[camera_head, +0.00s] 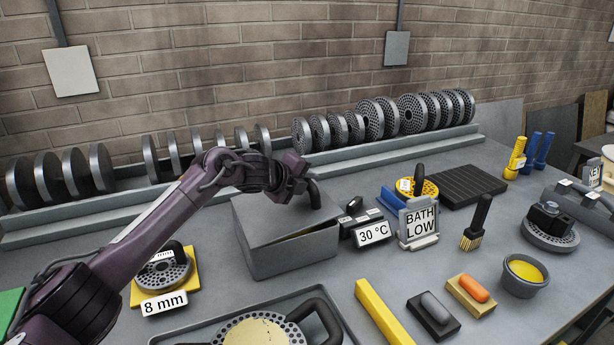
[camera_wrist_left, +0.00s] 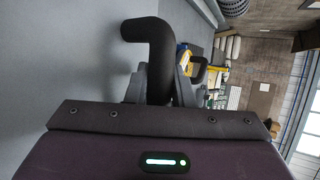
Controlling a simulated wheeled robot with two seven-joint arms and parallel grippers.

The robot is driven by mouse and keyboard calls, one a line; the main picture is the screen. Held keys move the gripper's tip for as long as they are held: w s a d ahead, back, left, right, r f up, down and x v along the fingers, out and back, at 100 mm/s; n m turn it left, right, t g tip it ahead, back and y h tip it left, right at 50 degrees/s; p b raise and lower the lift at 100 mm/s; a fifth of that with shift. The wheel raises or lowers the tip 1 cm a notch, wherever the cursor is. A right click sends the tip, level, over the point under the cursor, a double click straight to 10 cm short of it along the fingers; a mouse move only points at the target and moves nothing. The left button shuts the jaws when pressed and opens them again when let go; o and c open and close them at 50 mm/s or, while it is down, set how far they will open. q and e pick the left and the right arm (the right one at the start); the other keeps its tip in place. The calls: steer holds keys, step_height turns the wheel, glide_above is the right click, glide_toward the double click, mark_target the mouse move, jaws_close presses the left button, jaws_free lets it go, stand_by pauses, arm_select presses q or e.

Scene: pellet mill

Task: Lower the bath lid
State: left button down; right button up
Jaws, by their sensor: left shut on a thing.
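The grey bath (camera_head: 292,258) stands on the bench in the middle of the head view. Its flat grey lid (camera_head: 262,222) lies over the top, slightly tilted, with a thin gap showing along the front edge towards the right. My left gripper (camera_head: 298,186) is above the lid, shut on its black bent handle (camera_head: 314,194). In the left wrist view the handle (camera_wrist_left: 150,45) rises between the fingers (camera_wrist_left: 160,88). The gripper hides part of the lid's back side. My right gripper is not in view.
A 30 °C display (camera_head: 373,233) and a BATH LOW sign (camera_head: 419,224) stand right of the bath. A tray (camera_head: 338,309) with a perforated disc lies in front. An 8 mm die (camera_head: 163,270) sits to the left. Racked discs (camera_head: 398,115) line the wall behind.

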arm_select(q)
steer(key=shift+w+d+f+b, duration=0.15)
steer(key=shift+f+b, duration=0.1)
steer(key=shift+f, duration=0.4)
steer(key=shift+s+d+f+b, duration=0.15)
steer(key=shift+f+b, duration=0.1)
steer(key=shift+f, duration=0.35)
steer(key=shift+w, duration=0.1)
steer(key=c, duration=1.4)
jaws_free()
steer(key=shift+a, duration=0.15)
steer(key=shift+a+r, duration=0.1)
steer(key=shift+r, duration=0.1)
